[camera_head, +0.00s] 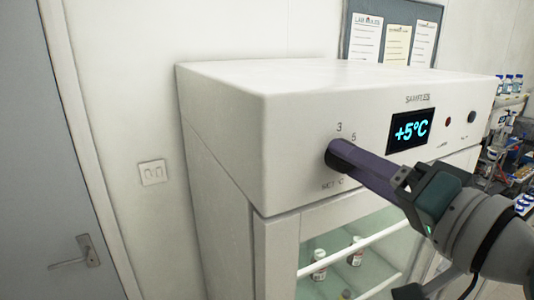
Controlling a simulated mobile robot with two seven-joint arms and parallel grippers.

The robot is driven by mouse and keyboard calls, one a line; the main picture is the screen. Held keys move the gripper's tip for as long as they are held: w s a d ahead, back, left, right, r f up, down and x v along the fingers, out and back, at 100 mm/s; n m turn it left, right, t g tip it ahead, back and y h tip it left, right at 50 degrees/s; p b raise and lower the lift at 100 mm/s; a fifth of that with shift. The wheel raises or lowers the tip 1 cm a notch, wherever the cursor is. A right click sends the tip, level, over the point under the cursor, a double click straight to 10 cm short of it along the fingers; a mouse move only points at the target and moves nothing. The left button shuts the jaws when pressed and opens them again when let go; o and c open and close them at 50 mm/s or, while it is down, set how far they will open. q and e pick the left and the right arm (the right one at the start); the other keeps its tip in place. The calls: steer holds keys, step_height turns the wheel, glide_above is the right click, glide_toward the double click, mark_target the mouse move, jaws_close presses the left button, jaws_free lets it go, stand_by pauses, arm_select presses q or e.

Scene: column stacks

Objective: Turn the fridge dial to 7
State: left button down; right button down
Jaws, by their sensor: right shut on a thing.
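The white fridge (225,95) fills the middle of the head view. Its dial (331,157) is on the upper front panel, a dark round knob mostly hidden behind my gripper. The printed marks 3 and 5 show above it; the mark 7 and the dial's pointer cannot be made out. A display (410,130) on the panel reads +5°C. My right gripper (345,162) reaches in from the right, its dark purple fingers shut on the dial. My left gripper is not in view.
Below the panel, a glass door (335,235) shows small bottles (319,264) on a shelf inside. A grey door (40,160) and wall switch (152,172) are at the left. Shelves with bottles (508,84) stand at the right. The fridge top is clear.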

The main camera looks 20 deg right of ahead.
steer(key=shift+m, duration=1)
steer(key=shift+c, duration=1.4)
jaws_free()
steer(key=s+b, duration=0.4)
steer(key=s, duration=0.6)
steer(key=shift+d+b, duration=0.35)
